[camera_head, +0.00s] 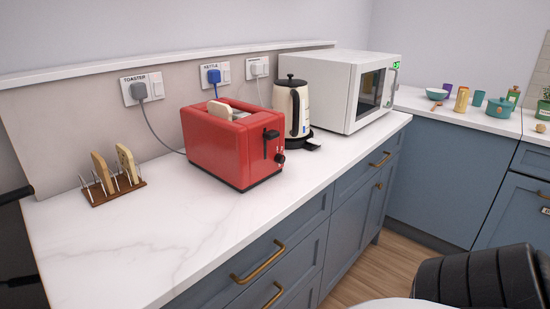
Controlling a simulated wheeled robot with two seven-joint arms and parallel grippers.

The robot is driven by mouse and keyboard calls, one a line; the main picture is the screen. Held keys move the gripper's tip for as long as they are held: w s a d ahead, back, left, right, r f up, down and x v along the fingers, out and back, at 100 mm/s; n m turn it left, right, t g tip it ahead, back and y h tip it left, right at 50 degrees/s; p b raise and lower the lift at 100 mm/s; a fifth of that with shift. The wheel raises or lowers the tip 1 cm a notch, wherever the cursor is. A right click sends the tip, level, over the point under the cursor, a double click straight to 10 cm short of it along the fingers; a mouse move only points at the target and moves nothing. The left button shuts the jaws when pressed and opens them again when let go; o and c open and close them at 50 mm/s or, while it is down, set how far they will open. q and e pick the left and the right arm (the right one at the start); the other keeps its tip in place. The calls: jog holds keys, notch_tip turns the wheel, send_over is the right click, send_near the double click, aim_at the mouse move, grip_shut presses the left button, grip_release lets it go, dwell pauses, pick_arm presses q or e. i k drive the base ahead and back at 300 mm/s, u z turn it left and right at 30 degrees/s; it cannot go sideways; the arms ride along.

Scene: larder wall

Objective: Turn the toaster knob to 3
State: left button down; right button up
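The red toaster (228,148) stands on the white marble counter. Its small dark round knob (281,159) is low on the end face at the right. The knob's numbers and pointer are too small to read. A black lever (269,142) sits to the left of the knob, on the same face. A slice of bread (220,109) sticks up from the toaster's top. Neither of my grippers shows in the head view.
A cream kettle (291,108) and a white microwave (326,88) stand behind the toaster. A toast rack (116,187) with bread is at left. The socket marked TOASTER (142,88) holds a grey plug. Counter (170,235) in front of the toaster is clear.

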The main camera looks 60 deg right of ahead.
aim_at(280, 159)
jog(key=z, duration=1.75)
